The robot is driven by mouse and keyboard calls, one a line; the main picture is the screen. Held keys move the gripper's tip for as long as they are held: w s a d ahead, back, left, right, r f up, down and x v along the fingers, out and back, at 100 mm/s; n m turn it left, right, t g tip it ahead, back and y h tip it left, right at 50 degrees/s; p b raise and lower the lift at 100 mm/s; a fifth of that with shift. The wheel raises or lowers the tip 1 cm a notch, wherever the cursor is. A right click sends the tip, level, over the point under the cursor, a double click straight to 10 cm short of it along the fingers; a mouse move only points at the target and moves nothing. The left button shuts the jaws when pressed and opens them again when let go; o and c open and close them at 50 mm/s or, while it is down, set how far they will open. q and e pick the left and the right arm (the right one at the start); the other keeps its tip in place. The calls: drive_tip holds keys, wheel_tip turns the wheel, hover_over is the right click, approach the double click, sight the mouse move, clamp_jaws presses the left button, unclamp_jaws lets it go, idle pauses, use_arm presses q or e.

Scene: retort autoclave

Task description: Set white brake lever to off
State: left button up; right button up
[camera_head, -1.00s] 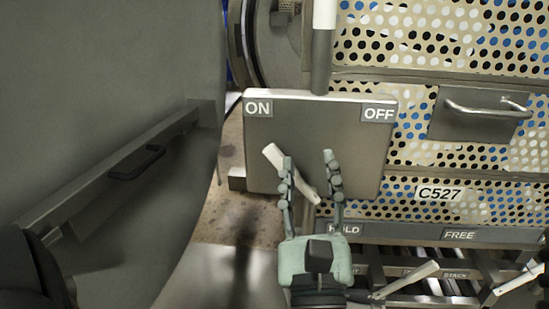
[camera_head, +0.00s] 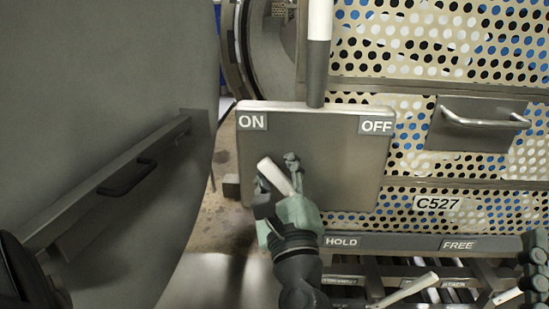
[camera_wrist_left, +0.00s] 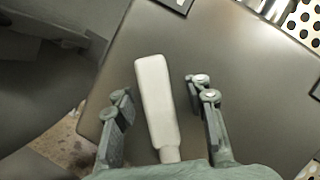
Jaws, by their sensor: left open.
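The white brake lever (camera_head: 273,175) is on the front of a grey panel (camera_head: 340,165), its free end leaning up-left toward the ON label (camera_head: 252,121). The OFF label (camera_head: 377,126) is at the panel's upper right. My left gripper (camera_head: 277,174) is open at the lever, with its fingers on either side of it. In the left wrist view, the lever (camera_wrist_left: 155,100) stands between the two spread fingers, with a gap visible on each side. The lever's base is hidden by the gripper. My right gripper (camera_head: 535,268) shows only partly at the right edge; its jaws are unclear.
A grey-and-white post (camera_head: 318,50) rises behind the panel. Other white levers (camera_head: 410,289) sit low right, under the HOLD and FREE strip (camera_head: 400,243). A perforated crate (camera_head: 430,60) with a handle (camera_head: 480,118) is behind. A large grey door (camera_head: 100,100) fills the left.

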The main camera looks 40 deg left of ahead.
use_arm(q)
clamp_jaws()
idle(0.5)
drive_tip(key=d+m, duration=0.1)
drive_tip(key=m, duration=0.1)
drive_tip(key=w+r+m+t+p, duration=0.1)
drive_tip(key=m, duration=0.1)
drive_tip(key=shift+d+r+t+h, duration=0.15)
drive_tip(key=shift+d+t+h, duration=0.15)
drive_tip(key=shift+d, duration=0.05)
unclamp_jaws()
use_arm(e)
drive_tip(key=shift+w+a+f+g, duration=0.2)
drive_tip(key=shift+f+g, duration=0.2)
drive_tip(key=shift+w+a+f+g, duration=0.15)
drive_tip(key=shift+f+g, duration=0.25)
use_arm(q)
drive_tip(key=shift+d, duration=0.1)
